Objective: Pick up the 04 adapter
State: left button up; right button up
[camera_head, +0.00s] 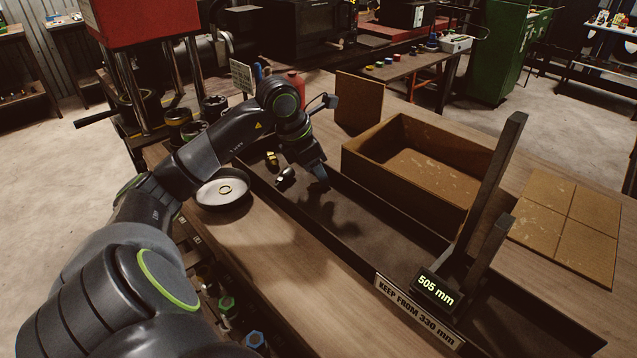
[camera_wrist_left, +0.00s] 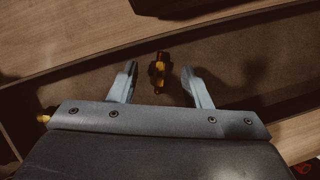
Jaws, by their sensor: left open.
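My left gripper (camera_head: 318,176) reaches down into the long dark trough. In the left wrist view its two blue-grey fingers (camera_wrist_left: 164,84) are apart. A small yellow and dark fitting (camera_wrist_left: 159,70) lies on the trough floor and shows between the fingers, not gripped. Two small metal fittings show in the head view: a yellow one (camera_head: 272,158) and a silvery one (camera_head: 285,178), left of the gripper. A bit of yellow (camera_wrist_left: 43,118) shows at the left wrist view's left, partly hidden by the gripper body. I cannot read a 04 mark on any. My right gripper is out of view.
An open cardboard box (camera_head: 420,165) stands right of the trough. A round dish (camera_head: 222,190) with a ring sits on the left. A dark upright post (camera_head: 490,190) and a "505 mm" display (camera_head: 436,290) stand near the trough's front end. Its middle floor is clear.

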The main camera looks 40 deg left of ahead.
aim_at(319, 186)
pick_arm(q)
jog(key=shift+x, duration=1.35)
grip_shut()
